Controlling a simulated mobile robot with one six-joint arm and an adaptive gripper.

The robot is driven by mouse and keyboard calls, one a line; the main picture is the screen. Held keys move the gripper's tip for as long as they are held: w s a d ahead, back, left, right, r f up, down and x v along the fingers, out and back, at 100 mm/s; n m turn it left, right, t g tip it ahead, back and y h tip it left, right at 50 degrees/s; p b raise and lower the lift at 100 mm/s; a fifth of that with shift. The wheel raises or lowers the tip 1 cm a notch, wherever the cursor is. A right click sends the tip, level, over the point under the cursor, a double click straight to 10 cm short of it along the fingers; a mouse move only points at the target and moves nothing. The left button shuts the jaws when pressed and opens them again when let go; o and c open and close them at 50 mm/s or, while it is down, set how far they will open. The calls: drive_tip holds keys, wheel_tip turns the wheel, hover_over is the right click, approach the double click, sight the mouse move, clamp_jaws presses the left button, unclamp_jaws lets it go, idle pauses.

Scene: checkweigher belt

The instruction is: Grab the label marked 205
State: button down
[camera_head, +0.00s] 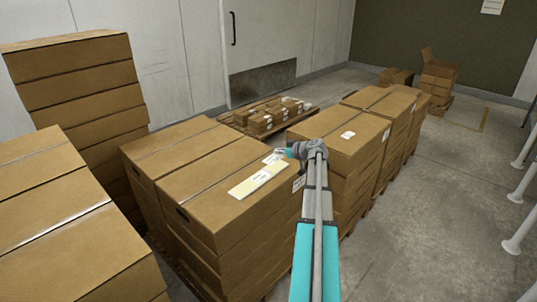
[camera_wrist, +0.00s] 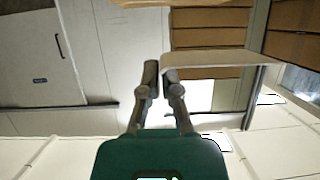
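My gripper (camera_wrist: 160,70) has its two fingertips close together in the wrist view. A pale, slightly curved sheet (camera_wrist: 215,60) runs from the fingertips to the right and looks pinched between them. In the head view my gripper (camera_head: 283,154) is just above the far right part of a carton top, with a small white label (camera_head: 273,157) at its tip. A long pale yellow label strip (camera_head: 258,180) with dark print lies on the same carton (camera_head: 208,198). Another white label (camera_head: 348,135) lies on the carton stack to the right. No number is readable.
Tall carton stacks (camera_head: 75,85) stand at the left, with more cartons (camera_head: 60,230) in front. A low pallet of small boxes (camera_head: 265,118) is behind. Right-hand stacks (camera_head: 340,150) stand close to my arm. Open floor (camera_head: 440,190) lies at the right.

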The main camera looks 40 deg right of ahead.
drive_tip(key=shift+s+d+r, duration=0.25)
drive_tip(key=shift+d+r, duration=0.05)
drive_tip(key=shift+d, duration=0.3)
idle(0.3)
